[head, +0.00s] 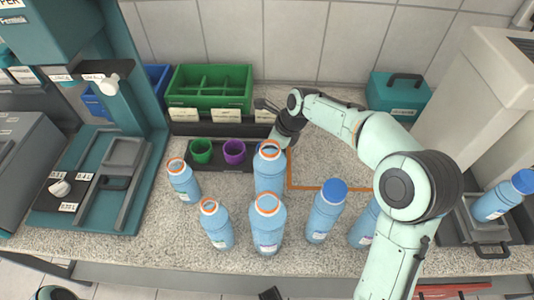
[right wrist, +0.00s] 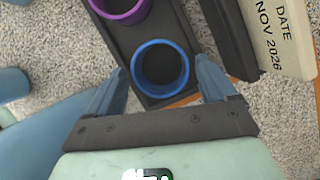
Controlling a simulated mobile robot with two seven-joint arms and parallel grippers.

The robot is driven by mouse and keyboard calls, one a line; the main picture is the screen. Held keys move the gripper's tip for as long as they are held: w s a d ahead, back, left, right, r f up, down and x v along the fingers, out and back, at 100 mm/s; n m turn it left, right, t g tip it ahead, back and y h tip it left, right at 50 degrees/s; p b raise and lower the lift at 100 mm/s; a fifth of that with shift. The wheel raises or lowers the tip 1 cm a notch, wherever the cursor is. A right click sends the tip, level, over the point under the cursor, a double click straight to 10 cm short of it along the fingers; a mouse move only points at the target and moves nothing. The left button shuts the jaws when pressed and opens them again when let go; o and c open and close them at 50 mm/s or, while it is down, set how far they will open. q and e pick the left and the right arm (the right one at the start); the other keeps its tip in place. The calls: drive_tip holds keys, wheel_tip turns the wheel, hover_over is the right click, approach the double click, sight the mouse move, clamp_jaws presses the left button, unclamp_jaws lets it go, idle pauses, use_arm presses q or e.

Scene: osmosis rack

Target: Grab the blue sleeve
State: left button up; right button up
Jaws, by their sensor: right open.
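The blue sleeve (right wrist: 160,68) is a round, hollow blue cup standing in a slot of the dark rack (right wrist: 116,52), beside a purple sleeve (right wrist: 122,8). My right gripper (right wrist: 162,80) is open, with one finger on each side of the blue sleeve; I cannot tell whether they touch it. In the head view, the right gripper (head: 272,138) is at the right end of the rack, partly behind an orange-rimmed bottle, and the blue sleeve is hidden. The purple sleeve (head: 234,151) and a green sleeve (head: 201,150) show there. My left gripper is not in view.
Several blue bottles, such as this orange-rimmed one (head: 267,224), stand in front of the rack. A green divided bin (head: 209,84) is behind it. A teal machine (head: 110,180) is at the left and a teal case (head: 397,95) at the back right.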

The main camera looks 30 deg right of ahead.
drive_tip(key=shift+x, duration=1.05)
drive_tip(key=shift+c, duration=0.4)
drive_tip(key=c, duration=0.7)
drive_tip(key=shift+r, duration=0.1)
